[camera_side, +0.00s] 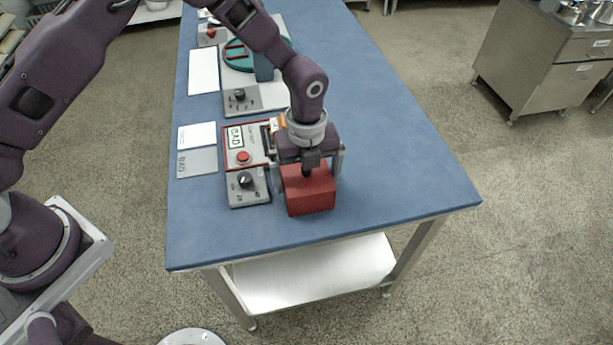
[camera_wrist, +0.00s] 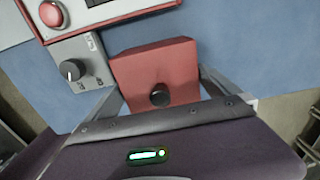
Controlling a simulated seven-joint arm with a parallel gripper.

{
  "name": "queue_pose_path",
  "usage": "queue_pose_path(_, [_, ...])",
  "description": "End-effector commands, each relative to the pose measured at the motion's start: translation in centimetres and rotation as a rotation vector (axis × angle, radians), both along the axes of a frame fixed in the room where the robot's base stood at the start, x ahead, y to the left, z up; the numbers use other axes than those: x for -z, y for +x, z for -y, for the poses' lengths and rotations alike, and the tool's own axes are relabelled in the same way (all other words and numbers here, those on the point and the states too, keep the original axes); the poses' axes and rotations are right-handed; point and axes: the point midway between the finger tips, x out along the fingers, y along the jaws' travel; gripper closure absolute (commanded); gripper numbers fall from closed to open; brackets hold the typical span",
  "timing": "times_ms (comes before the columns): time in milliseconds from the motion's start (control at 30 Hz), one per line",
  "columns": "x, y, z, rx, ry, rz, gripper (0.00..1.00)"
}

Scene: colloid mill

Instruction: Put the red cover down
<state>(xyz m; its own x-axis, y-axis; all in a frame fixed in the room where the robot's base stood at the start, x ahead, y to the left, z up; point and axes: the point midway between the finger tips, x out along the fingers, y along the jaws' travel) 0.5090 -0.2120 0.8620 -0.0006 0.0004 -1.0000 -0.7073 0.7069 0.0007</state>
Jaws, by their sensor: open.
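The red cover (camera_side: 309,190) is a box-shaped piece on the blue table near its front edge, to the right of the control boxes. It has a dark round knob on top, clear in the wrist view (camera_wrist: 160,97). My gripper (camera_side: 307,173) is right above and around the cover, its two fingers spread apart on either side. In the wrist view the fingers show at the cover's left and right, apart from the knob. The cover's underside is hidden, but it appears to rest on the table.
A grey box with a black dial (camera_side: 247,186) and a red-framed panel with a red button (camera_side: 243,156) stand left of the cover. White and grey cards (camera_side: 197,161) lie farther left. A teal disc (camera_side: 239,58) is at the back. The table's right side is clear.

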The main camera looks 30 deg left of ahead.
Motion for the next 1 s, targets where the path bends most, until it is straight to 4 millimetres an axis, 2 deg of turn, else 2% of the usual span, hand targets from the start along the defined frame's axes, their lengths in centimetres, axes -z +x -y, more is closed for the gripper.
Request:
queue_pose_path(300, [-8.2,0.2,0.1,-0.001,-0.004,0.006,0.00])
queue_pose_path(400, [-10.1,0.1,0.0,-0.001,-0.002,0.005,0.00])
queue_pose_path(533, [-11.5,0.0,0.0,0.000,-0.001,0.002,0.00])
queue_pose_path(833, [-12.3,0.0,-0.2,-0.019,-0.001,0.007,0.00])
queue_pose_path(867, [-13.0,-0.1,-0.5,-0.048,-0.002,0.016,0.00])
queue_pose_path(933, [-15.8,-0.7,-2.0,-0.181,-0.005,0.050,0.00])
queue_pose_path(1000, [-20.0,-2.2,-4.4,-0.408,-0.021,0.103,0.00])
